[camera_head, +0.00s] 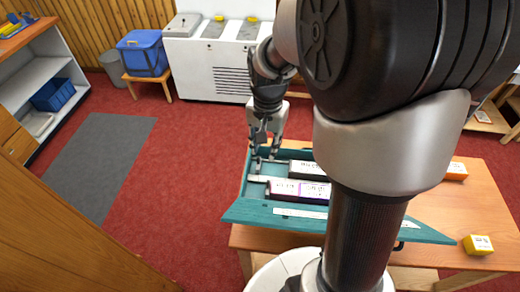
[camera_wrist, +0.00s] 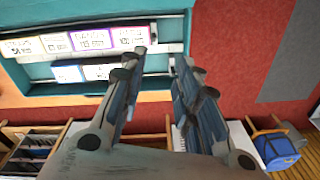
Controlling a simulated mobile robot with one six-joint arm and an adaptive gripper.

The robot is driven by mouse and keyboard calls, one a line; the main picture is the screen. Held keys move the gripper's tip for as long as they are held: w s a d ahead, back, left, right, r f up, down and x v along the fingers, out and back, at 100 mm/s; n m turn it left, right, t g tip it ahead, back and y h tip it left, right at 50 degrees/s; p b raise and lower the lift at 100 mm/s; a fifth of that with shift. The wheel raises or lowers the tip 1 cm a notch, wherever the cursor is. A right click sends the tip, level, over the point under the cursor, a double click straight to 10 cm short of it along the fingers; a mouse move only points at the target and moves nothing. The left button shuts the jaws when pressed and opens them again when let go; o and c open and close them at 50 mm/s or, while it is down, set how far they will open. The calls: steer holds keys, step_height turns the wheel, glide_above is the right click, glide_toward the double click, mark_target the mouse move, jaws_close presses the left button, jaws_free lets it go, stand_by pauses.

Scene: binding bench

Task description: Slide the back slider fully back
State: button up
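The teal tray (camera_head: 236,212) lies on the wooden table and also shows at the top left of the wrist view (camera_wrist: 40,88). It has a back row of white labelled blocks (camera_head: 308,168) and a front row (camera_head: 290,188). A thin grey slider piece (camera_head: 271,161), apparently the back slider, lies left of the back row; a pale bar (camera_head: 257,178) lies left of the front row. My gripper (camera_head: 265,154) is over the tray's back left part, fingers apart and nothing visible between them. It shows open in the wrist view (camera_wrist: 158,68). Whether a finger touches the slider cannot be told.
A yellow box (camera_head: 478,244) sits on the table at right; an orange one (camera_head: 457,170) is farther back. A white cabinet (camera_head: 190,60), a blue bin (camera_head: 143,53) on a stool and a shelf (camera_head: 40,75) stand beyond. My arm hides the tray's right part.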

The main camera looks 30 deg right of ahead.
steer(key=s+a+r+n+t+b, duration=0.1)
steer(key=s+a+r+n, duration=0.2)
steer(key=s+a+r, duration=0.1)
step_height(320, 180, up, 2)
steer(key=shift+s+a+n, duration=0.2)
steer(key=shift+s+n, duration=0.1)
steer(key=shift+s, duration=0.45)
